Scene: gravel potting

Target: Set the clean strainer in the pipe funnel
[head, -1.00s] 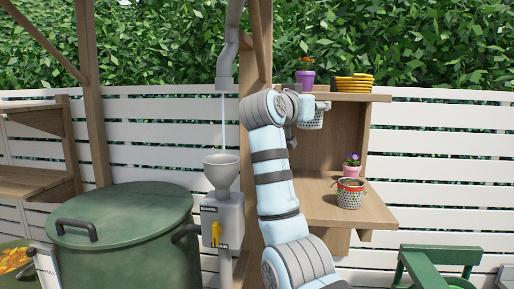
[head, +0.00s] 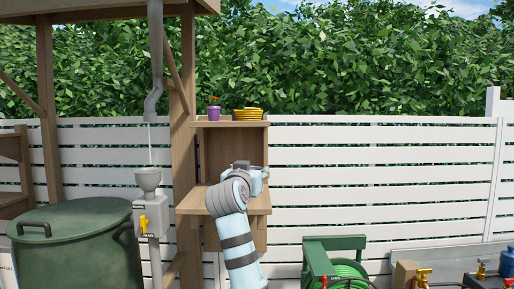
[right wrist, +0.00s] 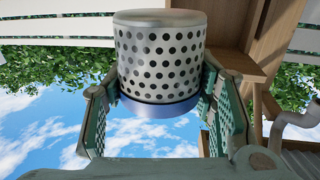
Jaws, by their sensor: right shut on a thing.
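The clean strainer (right wrist: 160,60) is a perforated metal cup with a blue rim, seen in the right wrist view. My right gripper (right wrist: 158,112) is shut on it, with a finger on each side. In the head view my right gripper (head: 262,178) is in front of the lower shelf, and the strainer is hidden there. The grey pipe funnel (head: 147,180) stands well to the left of the gripper, above a grey box with a yellow lever (head: 143,224). Thin water falls into it from the downpipe (head: 151,105). My left gripper is not in view.
A large green barrel (head: 75,250) stands left of the funnel. A purple pot (head: 214,112) and yellow saucers (head: 248,114) are on the top shelf. A green hose reel (head: 318,262) is at right.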

